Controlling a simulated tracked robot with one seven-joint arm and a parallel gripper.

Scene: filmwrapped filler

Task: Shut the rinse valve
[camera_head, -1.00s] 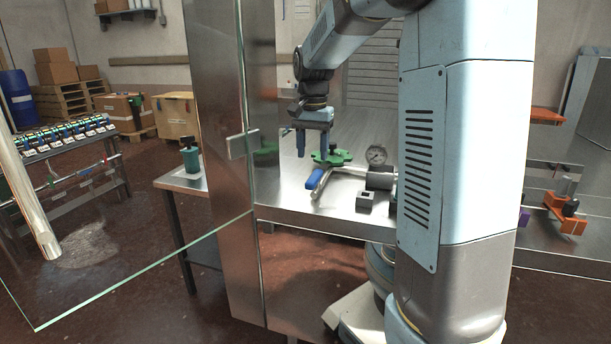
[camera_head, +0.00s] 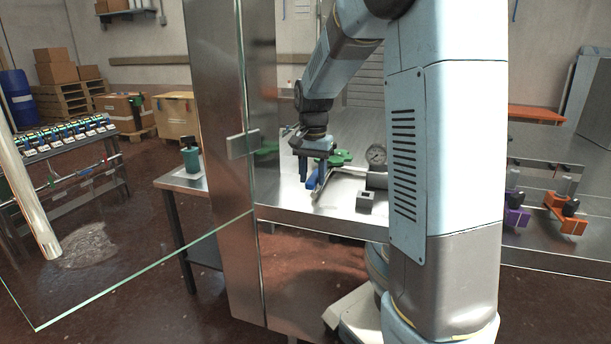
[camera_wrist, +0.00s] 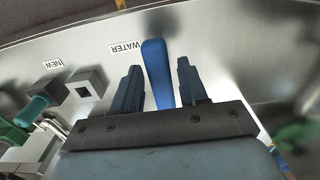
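A blue lever handle (camera_head: 312,181) sits over the steel counter, beside a metal pipe; I take it for the rinse valve's handle. A label reading WATER (camera_wrist: 125,47) is on the counter near it. In the wrist view the blue handle (camera_wrist: 157,75) lies between the two fingers of my gripper (camera_wrist: 159,68), with gaps on both sides. My gripper (camera_head: 312,180) is open, pointing down around the handle in the head view. The handle's lower end is hidden behind the gripper's body in the wrist view, so I cannot see its pivot.
A green handwheel (camera_head: 341,157) and a round gauge (camera_head: 376,155) stand just behind and to the right. A steel post (camera_head: 228,110) and a glass pane (camera_head: 120,240) stand on the left.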

